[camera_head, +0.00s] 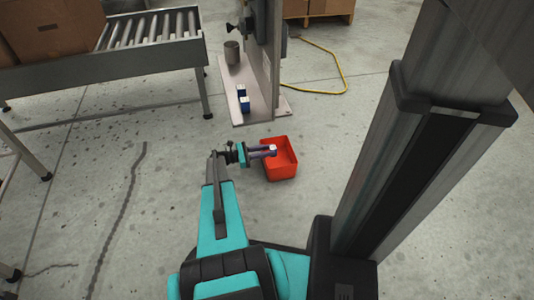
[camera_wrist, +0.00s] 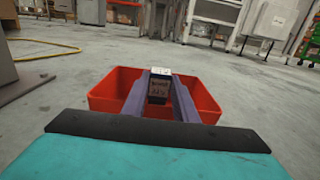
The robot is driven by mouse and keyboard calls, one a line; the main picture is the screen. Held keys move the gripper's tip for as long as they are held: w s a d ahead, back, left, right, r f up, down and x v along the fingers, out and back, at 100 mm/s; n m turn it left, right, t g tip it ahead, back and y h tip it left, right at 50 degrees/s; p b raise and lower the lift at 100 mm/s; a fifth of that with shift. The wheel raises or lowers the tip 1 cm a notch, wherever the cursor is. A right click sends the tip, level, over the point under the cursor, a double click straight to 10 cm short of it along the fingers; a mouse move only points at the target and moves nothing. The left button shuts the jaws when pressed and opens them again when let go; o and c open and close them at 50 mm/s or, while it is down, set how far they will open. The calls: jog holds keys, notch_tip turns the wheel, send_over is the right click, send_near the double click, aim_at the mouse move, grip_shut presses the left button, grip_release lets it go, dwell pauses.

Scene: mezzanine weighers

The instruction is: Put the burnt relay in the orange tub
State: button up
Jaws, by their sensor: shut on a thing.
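The orange tub (camera_head: 281,173) stands on the floor in front of my arm and looks red-orange and open at the top. It also shows in the wrist view (camera_wrist: 104,94). My gripper (camera_head: 271,151) reaches over the tub's left side. The relay's lower part and most of the tub's floor are hidden.
Two small blue and white blocks (camera_head: 243,100) and a grey cylinder (camera_head: 232,52) stand on a metal base plate (camera_head: 262,90) beyond the tub. A roller conveyor (camera_head: 150,40) with a cardboard box is at upper left. A yellow cable (camera_head: 340,72) lies on the floor. Floor right of the tub is clear.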

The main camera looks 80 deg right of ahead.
jog(key=shift+f, duration=0.55)
jog(key=o, duration=1)
jog(key=shift+o, duration=0.4)
jog(key=shift+a+f, duration=0.1)
jog(key=shift+s, duration=0.1)
jog(key=shift+r, duration=0.5)
jog(key=p+v, duration=0.3)
jog(key=v, duration=0.9)
jog(key=shift+r, duration=0.25)
